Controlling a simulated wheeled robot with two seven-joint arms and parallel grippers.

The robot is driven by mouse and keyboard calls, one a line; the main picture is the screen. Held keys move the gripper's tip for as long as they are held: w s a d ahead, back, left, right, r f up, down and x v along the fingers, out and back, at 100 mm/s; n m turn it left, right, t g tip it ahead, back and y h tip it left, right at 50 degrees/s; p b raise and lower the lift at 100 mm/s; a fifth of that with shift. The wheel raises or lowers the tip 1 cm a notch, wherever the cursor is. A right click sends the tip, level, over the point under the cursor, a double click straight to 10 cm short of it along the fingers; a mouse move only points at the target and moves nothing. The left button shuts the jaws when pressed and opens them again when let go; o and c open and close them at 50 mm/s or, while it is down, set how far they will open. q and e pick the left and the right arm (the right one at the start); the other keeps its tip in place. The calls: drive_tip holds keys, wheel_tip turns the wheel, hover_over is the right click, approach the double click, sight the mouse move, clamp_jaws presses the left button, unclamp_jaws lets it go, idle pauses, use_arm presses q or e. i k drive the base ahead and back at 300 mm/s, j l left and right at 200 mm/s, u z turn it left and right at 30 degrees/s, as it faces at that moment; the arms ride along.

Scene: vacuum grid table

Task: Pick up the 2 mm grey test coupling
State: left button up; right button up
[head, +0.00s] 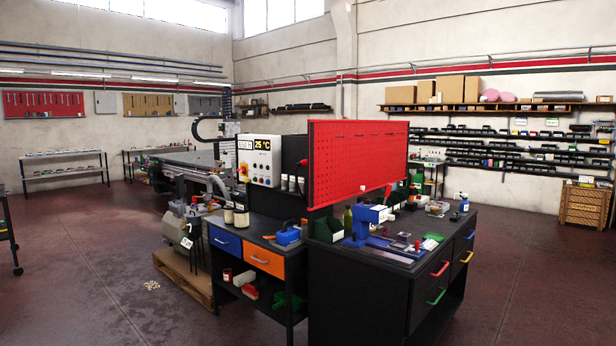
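I cannot make out a grey test coupling in the head view; anything that small is too small to tell from here. Small parts lie on the black workbench (338,254) around a blue device (366,221), but I cannot tell what each one is. Neither of my grippers shows in the head view.
A red pegboard (355,160) stands behind the workbench. A second bench with a blue drawer (225,241) and an orange drawer (266,261) adjoins on the left. A wooden pallet (184,284) lies on the floor. The floor (90,290) at front left is mostly clear.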

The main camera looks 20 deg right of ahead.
sight(293, 186)
drive_tip(key=i+l+z, duration=0.25)
drive_tip(key=i, duration=1.1)
drive_tip(key=i+l+z, duration=0.1)
drive_tip(key=i+z, duration=0.15)
drive_tip(key=i, duration=1.1)
